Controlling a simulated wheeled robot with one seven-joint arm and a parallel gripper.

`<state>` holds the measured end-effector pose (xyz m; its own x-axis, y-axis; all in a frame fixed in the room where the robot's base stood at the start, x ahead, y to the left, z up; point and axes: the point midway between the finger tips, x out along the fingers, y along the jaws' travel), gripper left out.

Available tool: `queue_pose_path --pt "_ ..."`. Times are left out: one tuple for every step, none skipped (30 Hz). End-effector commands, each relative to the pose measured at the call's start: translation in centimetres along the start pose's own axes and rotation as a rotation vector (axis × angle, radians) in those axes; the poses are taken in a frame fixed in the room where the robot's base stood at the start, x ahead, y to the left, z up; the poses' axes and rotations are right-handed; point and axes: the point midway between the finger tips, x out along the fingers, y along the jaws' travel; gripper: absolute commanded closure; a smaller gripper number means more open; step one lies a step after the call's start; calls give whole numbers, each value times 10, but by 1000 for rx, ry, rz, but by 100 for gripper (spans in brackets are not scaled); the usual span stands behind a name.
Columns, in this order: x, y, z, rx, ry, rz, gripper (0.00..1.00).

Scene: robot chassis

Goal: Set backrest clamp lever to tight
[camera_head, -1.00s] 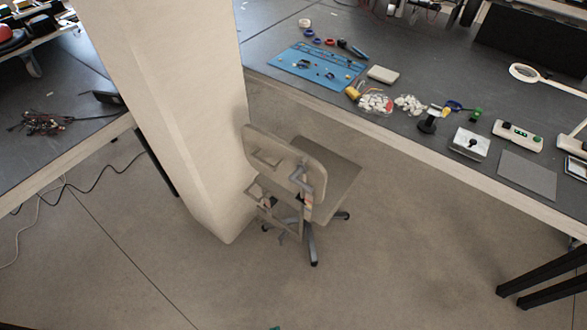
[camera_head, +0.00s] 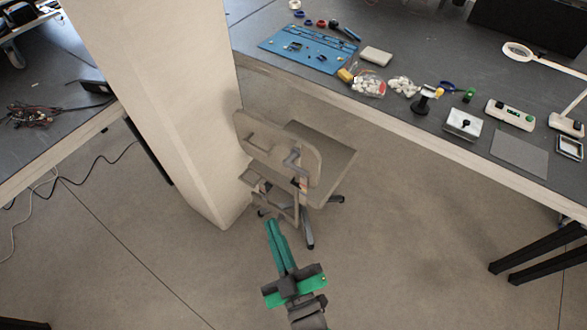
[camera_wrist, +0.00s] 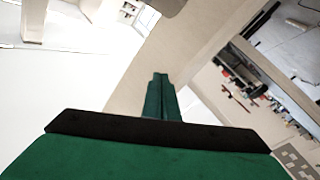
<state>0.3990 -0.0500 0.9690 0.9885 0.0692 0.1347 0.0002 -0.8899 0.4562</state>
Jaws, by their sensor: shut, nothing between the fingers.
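A beige office chair stands on the floor beside the pillar, its backrest (camera_head: 312,165) turned toward me. A grey bent bar (camera_head: 293,161), which looks like the clamp lever, shows at the right part of the back. A small reddish mark sits just below it; I cannot read the lever's setting. My green gripper (camera_head: 273,224) is shut and empty, in front of and below the chair back in the head view, apparently apart from it. In the wrist view, its closed fingers (camera_wrist: 161,78) point at pale surfaces; the lever cannot be made out there.
A wide beige pillar (camera_head: 150,110) stands just left of the chair. A dark workbench (camera_head: 400,60) with tools and small parts runs behind and to the right. Black table legs (camera_head: 540,255) stand at the lower right. The floor (camera_head: 400,240) right of the chair is clear.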

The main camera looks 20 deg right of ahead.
Motion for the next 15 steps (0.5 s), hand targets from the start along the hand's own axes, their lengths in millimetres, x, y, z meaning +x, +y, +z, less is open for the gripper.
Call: queue_pose_path --pt "19 10 -13 -36 45 20 100" --pt "29 15 -20 -57 66 32 100" --pt "41 23 -29 -85 92 51 100" --pt "50 29 -36 -105 112 66 100" --pt "59 35 -44 -123 132 82 100" --pt "70 43 -54 -148 157 104 100" --pt "78 50 -62 -164 173 123 100" --pt "86 56 -70 -180 191 141 100" --pt "95 64 -81 -199 214 167 100" --pt "102 70 -90 -212 229 188 100" --pt "108 77 -98 -224 244 209 100" --pt "116 86 -110 -239 264 238 100" --pt "122 93 -118 -249 277 262 100" --pt "127 99 -126 -258 289 285 100" --pt "134 108 -137 -267 304 317 100"
